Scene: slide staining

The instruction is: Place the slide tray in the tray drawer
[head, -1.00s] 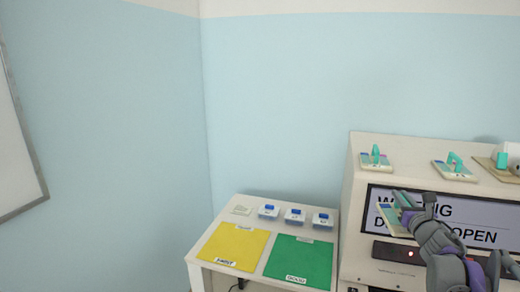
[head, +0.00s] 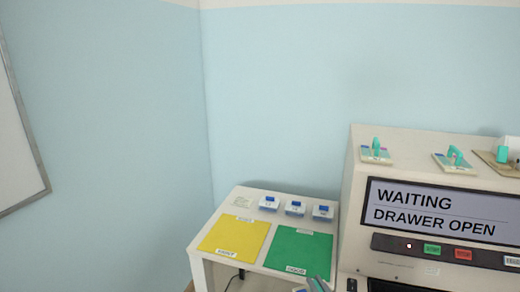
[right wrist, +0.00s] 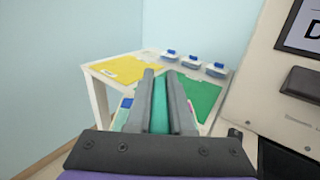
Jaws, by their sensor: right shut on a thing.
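My right gripper (right wrist: 161,78) is shut on the teal handle (right wrist: 160,112) of a slide tray. Most of that tray is hidden under the fingers; a pale edge with a coloured patch (right wrist: 126,103) shows in the right wrist view. In the head view the right gripper (head: 318,285) is only just in at the bottom edge, left of the staining machine (head: 352,215). The machine's screen (head: 440,212) reads "WAITING DRAWER OPEN". A dark opening (head: 385,287) shows low on its front; the tray drawer itself cannot be made out. My left gripper is out of view.
Two more slide trays with teal handles (head: 376,153) (head: 454,161) stand on top of the machine. The side table bears a yellow mat (head: 233,239), a green mat (head: 300,250) and small blue-topped boxes (head: 295,208). Green and red buttons (head: 447,250) sit below the screen.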

